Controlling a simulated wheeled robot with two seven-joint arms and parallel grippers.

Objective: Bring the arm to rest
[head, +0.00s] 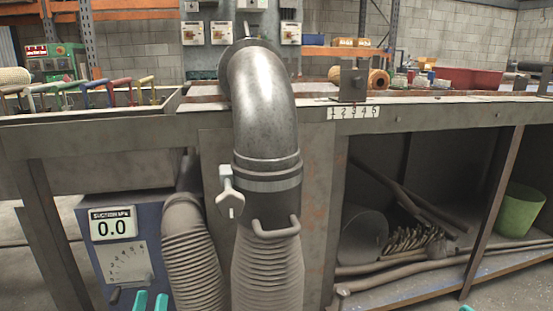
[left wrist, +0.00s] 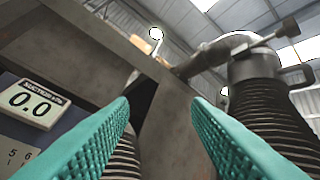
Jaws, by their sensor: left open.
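My left gripper (head: 150,303) shows only its teal fingertips at the bottom edge of the head view, in front of the blue suction unit (head: 82,237). In the left wrist view the left gripper (left wrist: 160,103) has its two teal fingers wide apart with nothing between them. A sliver of teal of my right gripper (head: 467,308) shows at the bottom right edge; its jaws are hidden. A metal elbow pipe (head: 262,95) bends down from the bench to a ribbed hose (head: 268,270).
The bench front edge (head: 420,115) runs across the view. A second ribbed hose (head: 192,255) stands beside the suction unit, whose display (head: 112,224) reads 0.0. The open shelf on the right holds pipes and a green bucket (head: 521,210). Clamps (head: 150,92) lie in a left tray.

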